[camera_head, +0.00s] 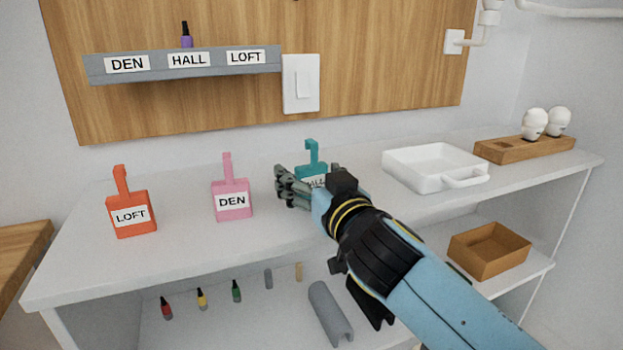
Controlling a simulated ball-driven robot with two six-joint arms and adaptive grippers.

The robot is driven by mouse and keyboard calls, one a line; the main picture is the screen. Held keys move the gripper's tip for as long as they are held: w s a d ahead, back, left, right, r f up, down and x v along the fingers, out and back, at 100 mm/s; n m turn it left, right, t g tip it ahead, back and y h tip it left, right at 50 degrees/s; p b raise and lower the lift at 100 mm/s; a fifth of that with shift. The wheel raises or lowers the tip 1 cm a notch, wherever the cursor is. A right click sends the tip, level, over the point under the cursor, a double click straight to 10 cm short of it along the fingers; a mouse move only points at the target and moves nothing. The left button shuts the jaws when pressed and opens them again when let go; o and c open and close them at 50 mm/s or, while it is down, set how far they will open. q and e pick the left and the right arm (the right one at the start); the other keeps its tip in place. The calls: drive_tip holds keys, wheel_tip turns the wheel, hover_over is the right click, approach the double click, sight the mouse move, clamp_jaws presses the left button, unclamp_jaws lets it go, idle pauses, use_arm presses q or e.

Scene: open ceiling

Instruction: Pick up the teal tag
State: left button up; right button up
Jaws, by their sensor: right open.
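The teal tag (312,152) stands on the white shelf top, with a hooked upper end and a white label partly reading HALL. My right gripper (283,187) is open at the tag's lower left front, and its fingers and wrist hide part of the tag's body. I cannot tell whether the fingers touch it. A pink tag (232,182) labelled DEN stands to the left, and an orange tag (126,212) labelled LOFT stands farther left. My left gripper is not in view.
A grey rail (185,73) labelled DEN, HALL and LOFT is on the wooden wall panel, with a purple-and-black item (186,36) above HALL. A white tray (410,173) and a wooden block (510,151) with white knobs stand right. A brown bin (487,262) sits below.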

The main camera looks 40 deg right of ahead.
drive_tip(key=shift+c, duration=0.4)
drive_tip(key=c, duration=1.1)
drive_tip(key=shift+c, duration=0.4)
drive_tip(key=shift+r, duration=0.1)
